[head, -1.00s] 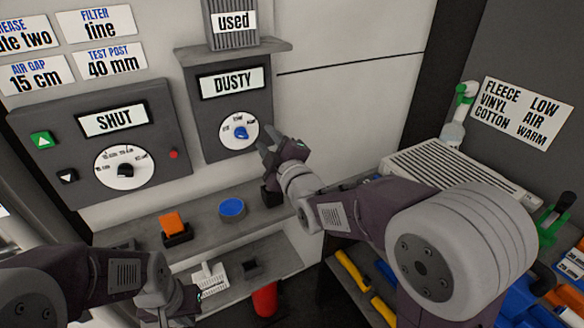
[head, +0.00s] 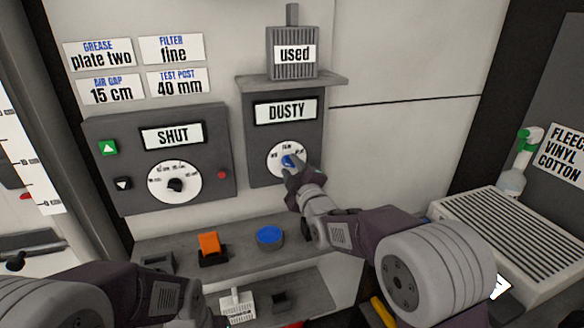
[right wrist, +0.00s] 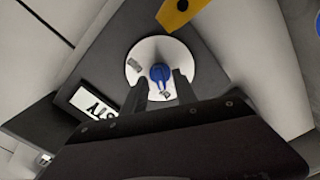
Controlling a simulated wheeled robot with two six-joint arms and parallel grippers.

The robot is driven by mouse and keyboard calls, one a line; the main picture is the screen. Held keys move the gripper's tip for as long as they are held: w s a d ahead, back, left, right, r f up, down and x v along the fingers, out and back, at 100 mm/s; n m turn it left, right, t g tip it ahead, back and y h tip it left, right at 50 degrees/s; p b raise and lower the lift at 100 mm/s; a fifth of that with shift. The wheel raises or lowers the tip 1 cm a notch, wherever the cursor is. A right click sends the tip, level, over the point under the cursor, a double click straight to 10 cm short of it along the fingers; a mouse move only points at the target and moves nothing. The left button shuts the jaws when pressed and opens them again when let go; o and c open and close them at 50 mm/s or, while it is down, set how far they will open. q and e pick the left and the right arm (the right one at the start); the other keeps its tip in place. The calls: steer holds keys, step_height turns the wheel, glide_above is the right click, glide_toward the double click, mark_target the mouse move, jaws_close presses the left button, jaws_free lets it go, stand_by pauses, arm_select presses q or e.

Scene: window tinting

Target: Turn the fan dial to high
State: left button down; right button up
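The fan dial is a blue knob (head: 287,160) on a round white face (head: 275,168), set in a dark grey panel (head: 265,179) with a "DUSTY" sign (head: 286,111) above it. My right gripper (head: 293,169) is at the dial and covers its lower right part. In the right wrist view the blue knob (right wrist: 160,73) shows close ahead, roughly centred between the tips of the open right gripper (right wrist: 160,84). A gap shows on each side of the knob; contact is not visible. My left arm is at the lower left, its gripper outside the view.
Left of the dial is a panel with a "SHUT" sign (head: 173,136) and a black dial (head: 175,183). A shelf below holds an orange block (head: 209,243) and a blue round piece (head: 270,235). A box marked "used" (head: 293,62) stands above. A ribbed grey unit (head: 510,235) is at right.

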jaws_close()
